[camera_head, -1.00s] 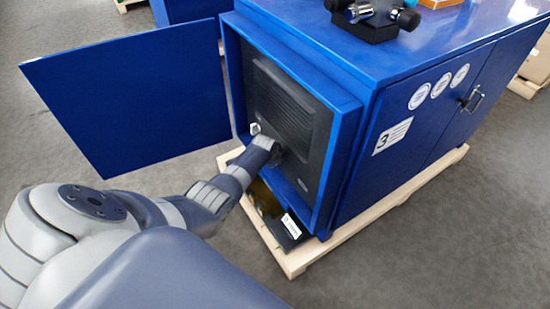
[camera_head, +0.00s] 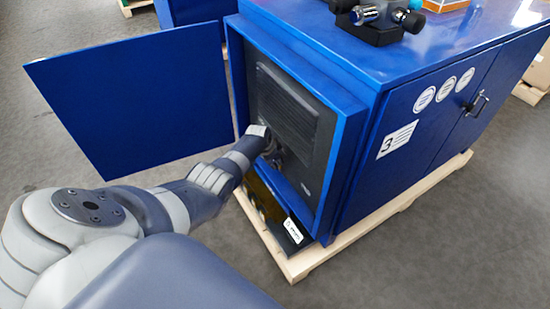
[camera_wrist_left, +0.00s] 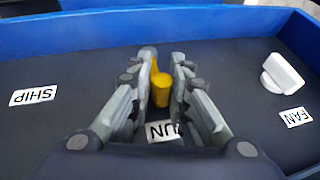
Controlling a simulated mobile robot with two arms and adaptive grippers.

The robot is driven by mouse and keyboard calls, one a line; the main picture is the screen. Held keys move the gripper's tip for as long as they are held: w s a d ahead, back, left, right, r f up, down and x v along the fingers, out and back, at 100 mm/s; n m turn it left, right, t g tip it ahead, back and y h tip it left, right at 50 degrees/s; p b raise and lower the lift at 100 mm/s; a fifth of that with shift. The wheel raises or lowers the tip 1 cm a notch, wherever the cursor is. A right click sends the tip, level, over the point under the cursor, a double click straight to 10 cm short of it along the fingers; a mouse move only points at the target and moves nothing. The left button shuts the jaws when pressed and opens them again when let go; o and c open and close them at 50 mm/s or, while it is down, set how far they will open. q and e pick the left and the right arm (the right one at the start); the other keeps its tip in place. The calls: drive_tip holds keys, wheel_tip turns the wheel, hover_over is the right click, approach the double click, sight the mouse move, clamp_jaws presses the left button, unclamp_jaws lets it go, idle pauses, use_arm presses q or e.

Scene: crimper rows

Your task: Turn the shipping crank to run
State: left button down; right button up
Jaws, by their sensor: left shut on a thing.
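The yellow shipping crank (camera_wrist_left: 162,88) shows between the fingers in the left wrist view, right by the partly covered RUN label (camera_wrist_left: 160,131). The SHIP label (camera_wrist_left: 34,95) is well to the left of it. My left gripper (camera_wrist_left: 161,80) is shut on the crank; the fingers hide its sides. In the head view my left gripper (camera_head: 272,150) reaches into the open end of the blue cabinet (camera_head: 345,130), in front of the dark panel (camera_head: 290,105), and the crank is hidden there. My right gripper is in neither view.
A white knob (camera_wrist_left: 281,72) stands by the FAN label (camera_wrist_left: 296,117) at the right of the panel. The cabinet's open blue door (camera_head: 135,100) hangs to the left of my forearm. A wooden pallet (camera_head: 385,213) lies under the cabinet. Grey floor is clear in front.

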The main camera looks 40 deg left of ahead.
use_arm(q)
drive_tip(key=c, duration=1.6)
unclamp_jaws()
drive_tip(key=shift+w+a+r, duration=0.25)
drive_tip(key=shift+a+r, duration=0.05)
drive_tip(key=shift+a, duration=0.1)
drive_tip(key=shift+f, duration=0.15)
drive_tip(key=shift+s+d+f, duration=0.1)
drive_tip(key=shift+s+d, duration=0.1)
drive_tip(key=v, duration=1.2)
drive_tip(key=shift+w, duration=0.1)
